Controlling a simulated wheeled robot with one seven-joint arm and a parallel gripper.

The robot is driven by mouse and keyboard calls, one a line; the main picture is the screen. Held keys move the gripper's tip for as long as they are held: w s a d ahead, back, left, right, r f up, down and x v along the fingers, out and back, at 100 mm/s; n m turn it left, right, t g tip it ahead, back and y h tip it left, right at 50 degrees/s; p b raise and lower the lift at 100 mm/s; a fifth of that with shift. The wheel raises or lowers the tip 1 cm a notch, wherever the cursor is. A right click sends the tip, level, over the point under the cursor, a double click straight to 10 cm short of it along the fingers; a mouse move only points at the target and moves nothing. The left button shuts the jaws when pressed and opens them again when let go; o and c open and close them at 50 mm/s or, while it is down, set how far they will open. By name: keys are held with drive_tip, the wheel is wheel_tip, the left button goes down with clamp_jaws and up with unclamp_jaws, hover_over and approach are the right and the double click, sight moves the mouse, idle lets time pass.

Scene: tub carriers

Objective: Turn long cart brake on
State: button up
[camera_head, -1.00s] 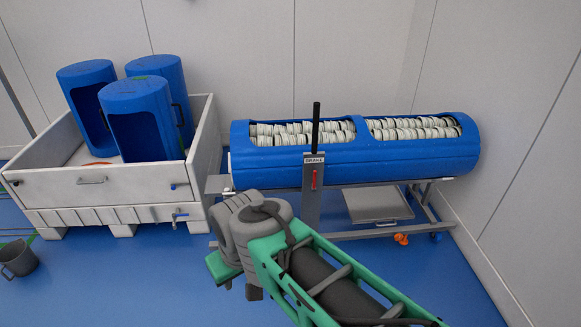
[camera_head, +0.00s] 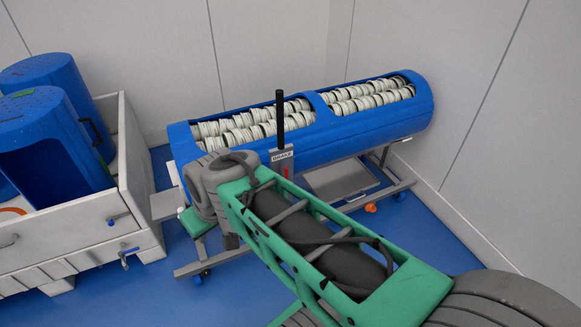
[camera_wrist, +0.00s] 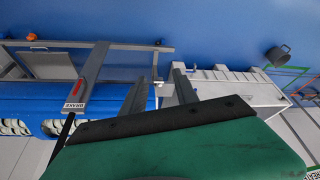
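The long cart holds a long blue tub (camera_head: 385,118) lying on a grey frame (camera_head: 340,181). Its brake post, labelled BRAKE (camera_head: 282,156), carries an upright black handle (camera_head: 280,120) and a red marker partly hidden by my arm. The wrist view shows the post (camera_wrist: 90,75), the red marker (camera_wrist: 77,89) and part of the black handle (camera_wrist: 64,130). My gripper (camera_wrist: 160,90) appears open, its two grey fingers apart, to the right of the brake post in that view. The fingers are hidden in the head view. I see no contact with the brake.
A white crate (camera_head: 75,240) with blue tubs stands left of the cart; it also shows in the wrist view (camera_wrist: 235,88). A grey mug (camera_wrist: 278,55) is on the blue floor beyond it. Walls stand behind and right of the cart.

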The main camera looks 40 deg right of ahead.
drive_tip(key=w+d+f+t+b, duration=0.3)
drive_tip(key=w+d+f+b, duration=0.35)
drive_tip(key=w+f, duration=0.2)
drive_tip(key=w+d+f+t+b, duration=0.45)
drive_tip(key=w+d+f, duration=0.3)
drive_tip(key=w, duration=0.25)
drive_tip(key=m+t+h+b, duration=0.4)
drive_tip(key=m+h+b, duration=0.25)
drive_tip(key=h, duration=0.25)
approach(287, 171)
drive_tip(key=shift+n, duration=0.25)
drive_tip(key=x, duration=0.8)
drive_tip(key=shift+w+d+r, duration=0.1)
drive_tip(key=shift+w+r, duration=0.05)
drive_tip(key=shift+w, duration=0.15)
drive_tip(key=shift+w+d, duration=0.15)
drive_tip(key=shift+w, duration=0.15)
drive_tip(key=shift+c, duration=0.2)
